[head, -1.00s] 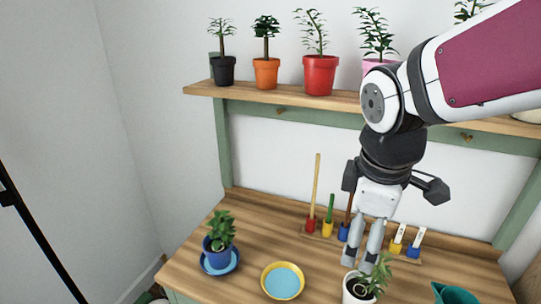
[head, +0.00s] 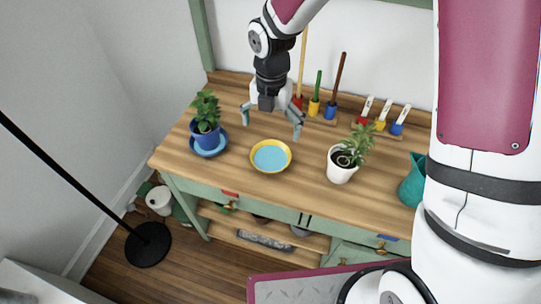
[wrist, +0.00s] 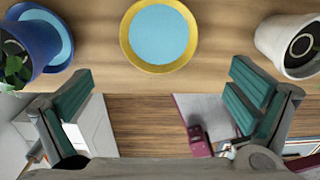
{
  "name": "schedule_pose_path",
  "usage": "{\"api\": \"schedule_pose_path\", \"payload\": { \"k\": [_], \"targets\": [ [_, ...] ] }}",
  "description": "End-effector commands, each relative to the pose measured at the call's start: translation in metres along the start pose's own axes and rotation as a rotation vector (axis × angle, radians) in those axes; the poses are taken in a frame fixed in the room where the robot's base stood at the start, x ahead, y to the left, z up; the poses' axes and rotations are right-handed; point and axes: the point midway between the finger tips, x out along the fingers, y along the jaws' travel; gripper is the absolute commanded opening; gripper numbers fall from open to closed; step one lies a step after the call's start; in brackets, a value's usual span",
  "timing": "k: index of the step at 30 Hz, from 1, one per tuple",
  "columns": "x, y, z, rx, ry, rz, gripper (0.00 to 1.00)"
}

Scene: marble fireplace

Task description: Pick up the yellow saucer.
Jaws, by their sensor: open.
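The yellow saucer (head: 285,166) lies on the wooden bench top, a round dish with a yellow rim and light blue inside. In the wrist view the yellow saucer (wrist: 126,40) is at the top centre, beyond the fingertips and between their lines. My gripper (head: 272,120) is open and empty above the bench, just behind and above the saucer in the head view. In the wrist view the two teal-padded fingers of my gripper (wrist: 160,90) are spread wide. Nothing is between them and they appear clear of the saucer.
A blue potted plant on a blue saucer (head: 209,152) stands left of the yellow saucer. A white potted plant (head: 341,172) stands to its right, with a teal jug (head: 412,185) farther right. Several tools stand in a rack (head: 322,119) behind. Bench top in front is clear.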

Motion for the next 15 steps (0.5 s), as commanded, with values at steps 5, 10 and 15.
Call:
{"api": "schedule_pose_path", "payload": {
  "k": [5, 10, 15],
  "targets": [
    [0.037, -0.001, -0.002, -0.001, 0.004, -0.005, 1.00],
    [0.059, 0.000, -0.001, 0.000, 0.002, -0.002, 1.00],
    [0.068, 0.000, 0.000, 0.002, 0.001, -0.002, 1.00]
  ]
}}
